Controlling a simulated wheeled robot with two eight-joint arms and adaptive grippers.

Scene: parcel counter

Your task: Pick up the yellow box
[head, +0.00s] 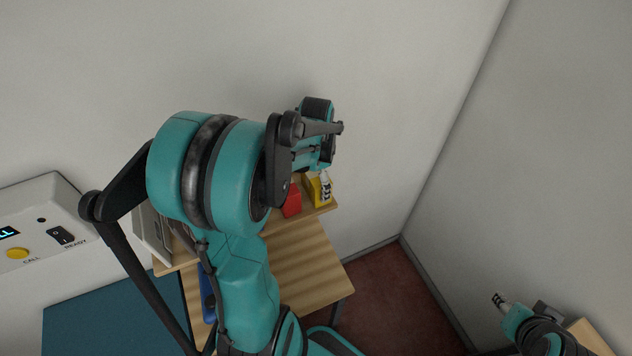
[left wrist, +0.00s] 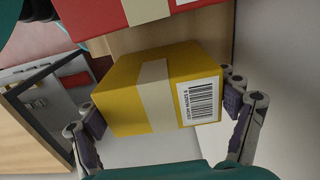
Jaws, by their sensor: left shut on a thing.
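The yellow box (left wrist: 120,98) has a pale tape strip and a white barcode label. In the left wrist view it sits between the two fingers of my left gripper (left wrist: 162,118), which is shut on its sides. In the head view the yellow box (head: 315,190) shows at the right end of a wooden shelf, just below my left gripper, partly hidden by it. I cannot tell whether the box touches the shelf. My right gripper (head: 501,302) is at the lower right, far from the box; its opening is unclear.
A red box (head: 292,201) stands on the wooden shelf (head: 322,210) beside the yellow one. A wooden table (head: 305,265) is below. A white panel with a yellow call button (head: 17,253) is at the left. Walls close in behind and right.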

